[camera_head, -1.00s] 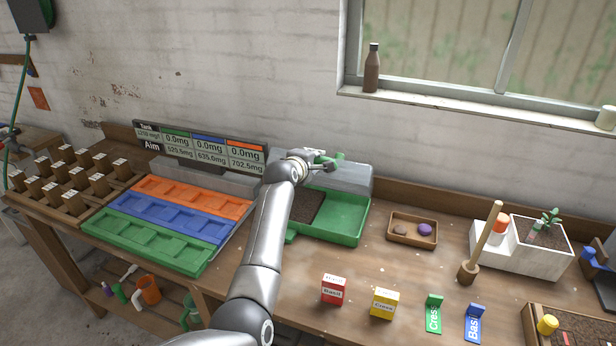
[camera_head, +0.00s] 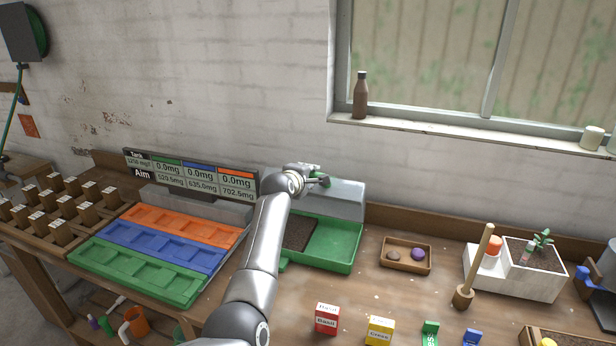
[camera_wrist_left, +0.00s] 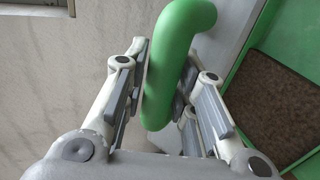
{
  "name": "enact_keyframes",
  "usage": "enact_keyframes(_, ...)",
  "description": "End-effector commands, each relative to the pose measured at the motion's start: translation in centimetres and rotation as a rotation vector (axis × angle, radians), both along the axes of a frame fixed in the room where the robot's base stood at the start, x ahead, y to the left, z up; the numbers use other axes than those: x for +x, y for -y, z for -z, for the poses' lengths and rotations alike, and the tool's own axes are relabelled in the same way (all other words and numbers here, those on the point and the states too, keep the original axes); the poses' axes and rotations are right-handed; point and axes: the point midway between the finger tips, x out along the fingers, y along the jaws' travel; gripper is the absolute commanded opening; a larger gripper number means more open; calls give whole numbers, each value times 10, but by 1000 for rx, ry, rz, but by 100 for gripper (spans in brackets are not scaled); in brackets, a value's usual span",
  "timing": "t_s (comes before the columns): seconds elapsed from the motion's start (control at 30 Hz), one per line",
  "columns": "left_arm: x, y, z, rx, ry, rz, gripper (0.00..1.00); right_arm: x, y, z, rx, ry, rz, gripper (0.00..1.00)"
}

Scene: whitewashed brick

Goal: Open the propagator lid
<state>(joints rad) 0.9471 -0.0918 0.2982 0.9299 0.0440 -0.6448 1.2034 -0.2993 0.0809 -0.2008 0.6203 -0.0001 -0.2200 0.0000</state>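The propagator is a green tray (camera_head: 335,245) on the bench, with dark soil in its left part. Its pale see-through lid (camera_head: 345,199) stands raised along the tray's back edge, leaving the tray uncovered. My left gripper (camera_head: 318,179) is at the lid's top, at the green handle. In the left wrist view the fingers (camera_wrist_left: 160,95) lie on both sides of the thick green handle (camera_wrist_left: 178,55) and look closed against it. The tray and soil (camera_wrist_left: 270,95) show at the right there. My right gripper is not in view.
Green, blue and orange seed trays (camera_head: 160,250) lie left of my left arm, before a display board (camera_head: 190,172). A small wooden tray (camera_head: 405,267), a wooden dibber (camera_head: 463,296) and a white planter (camera_head: 500,280) stand right. Seed boxes (camera_head: 327,318) stand in front. The brick wall is close behind.

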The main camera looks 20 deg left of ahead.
Motion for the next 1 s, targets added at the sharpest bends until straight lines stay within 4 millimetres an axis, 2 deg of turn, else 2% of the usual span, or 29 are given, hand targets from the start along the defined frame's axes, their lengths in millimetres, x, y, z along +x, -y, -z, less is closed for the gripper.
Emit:
enact_keyframes(0.03,0,-1,-2,0,2,-1,35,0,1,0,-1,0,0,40)
enact_keyframes(0.1,0,0,-1,-2,1,-2,44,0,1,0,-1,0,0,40)
enact_keyframes(0.13,0,0,-1,-2,1,-1,44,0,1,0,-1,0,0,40)
enact_keyframes(0.57,-4,0,1,-6,-4,0,44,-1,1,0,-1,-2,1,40)
enact_keyframes(1.0,-43,-1,-14,-5,-1,-1,44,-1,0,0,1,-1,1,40)
